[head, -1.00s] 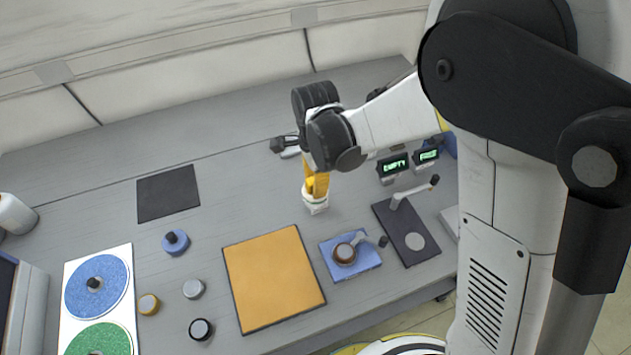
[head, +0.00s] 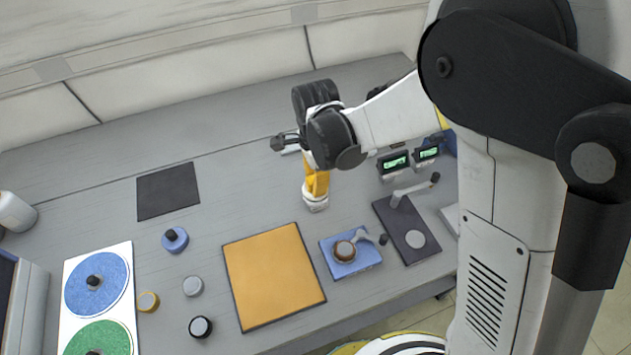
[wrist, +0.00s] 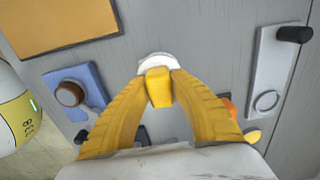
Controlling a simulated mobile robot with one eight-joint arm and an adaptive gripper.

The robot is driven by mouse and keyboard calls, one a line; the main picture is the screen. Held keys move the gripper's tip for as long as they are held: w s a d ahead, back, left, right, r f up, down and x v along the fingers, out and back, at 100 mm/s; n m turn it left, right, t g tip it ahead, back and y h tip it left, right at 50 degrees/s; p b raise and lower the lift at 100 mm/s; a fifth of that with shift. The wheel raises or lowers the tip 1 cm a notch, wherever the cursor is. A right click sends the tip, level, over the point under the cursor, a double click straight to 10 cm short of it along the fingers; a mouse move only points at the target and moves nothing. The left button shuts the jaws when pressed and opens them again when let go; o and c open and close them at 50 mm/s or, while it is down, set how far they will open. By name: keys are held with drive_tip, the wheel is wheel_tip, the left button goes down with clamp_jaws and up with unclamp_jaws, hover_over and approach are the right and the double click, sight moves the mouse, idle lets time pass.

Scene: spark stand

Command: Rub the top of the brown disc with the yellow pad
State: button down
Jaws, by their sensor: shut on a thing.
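The brown disc (head: 344,251) sits on a blue block (head: 370,258) at the right front of the table, with a small grey arm beside it. It also shows in the wrist view (wrist: 70,93), left of my fingers. The yellow pad (wrist: 158,88) is a small block between the yellow fingertips of my gripper (wrist: 159,84), which is shut on it. A white round piece (wrist: 158,60) is at its far end, against the table; whether it is joined to the pad I cannot tell. In the head view my gripper (head: 316,190) is behind and left of the disc, apart from it.
An orange mat (head: 275,278) lies left of the blue block. A dark plate with a lever (head: 415,240) stands to its right. Two small green displays (head: 396,162) stand behind that. Several knobs and a dark mat (head: 168,191) are at left. Bare table lies behind the orange mat.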

drive_tip(key=shift+f+b, duration=0.35)
drive_tip(key=shift+b, duration=0.05)
idle(0.9)
idle(0.5)
drive_tip(key=shift+r+p, duration=2.35)
drive_tip(key=shift+r, duration=1.2)
